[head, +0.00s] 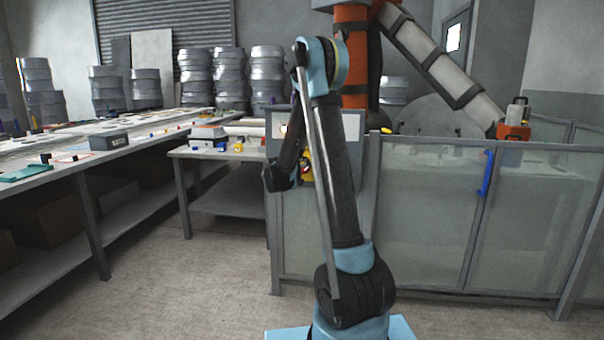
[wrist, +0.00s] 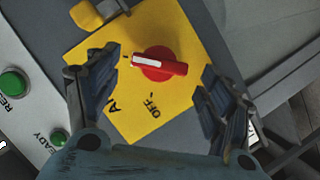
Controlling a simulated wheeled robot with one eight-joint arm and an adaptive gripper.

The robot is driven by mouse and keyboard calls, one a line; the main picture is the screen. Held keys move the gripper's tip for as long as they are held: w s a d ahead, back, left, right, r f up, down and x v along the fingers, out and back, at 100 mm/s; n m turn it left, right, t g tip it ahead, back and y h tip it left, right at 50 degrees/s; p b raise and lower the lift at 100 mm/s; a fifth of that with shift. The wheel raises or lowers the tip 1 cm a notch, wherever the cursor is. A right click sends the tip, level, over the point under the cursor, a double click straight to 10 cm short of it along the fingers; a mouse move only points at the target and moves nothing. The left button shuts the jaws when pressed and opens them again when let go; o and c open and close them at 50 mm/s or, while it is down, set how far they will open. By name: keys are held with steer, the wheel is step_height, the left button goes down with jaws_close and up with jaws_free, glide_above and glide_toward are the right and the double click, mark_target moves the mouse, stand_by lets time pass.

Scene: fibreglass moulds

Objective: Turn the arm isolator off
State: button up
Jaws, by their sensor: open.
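The arm isolator is a red rotary knob (wrist: 172,68) on a yellow plate (wrist: 185,110) in the wrist view. A white bar on the knob's handle points left in the picture. The word OFF is printed on the plate below the knob, and another label is partly hidden behind the left finger. My gripper (wrist: 160,62) is open, one finger on each side of the knob, with visible gaps to it in the picture. In the head view, red and yellow (head: 306,170) show beside my arm, which partly hides the panel (head: 286,126).
In the wrist view, a yellow padlock-like object (wrist: 88,14) is above the plate, and green buttons (wrist: 14,83) are at the left. In the head view, a fence (head: 425,205) with a blue handle (head: 487,173) stands right; tables (head: 228,152) stand left. Floor between them is clear.

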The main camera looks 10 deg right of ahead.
steer(key=shift+x, duration=1)
steer(key=c, duration=1.1)
steer(key=shift+o, duration=0.2)
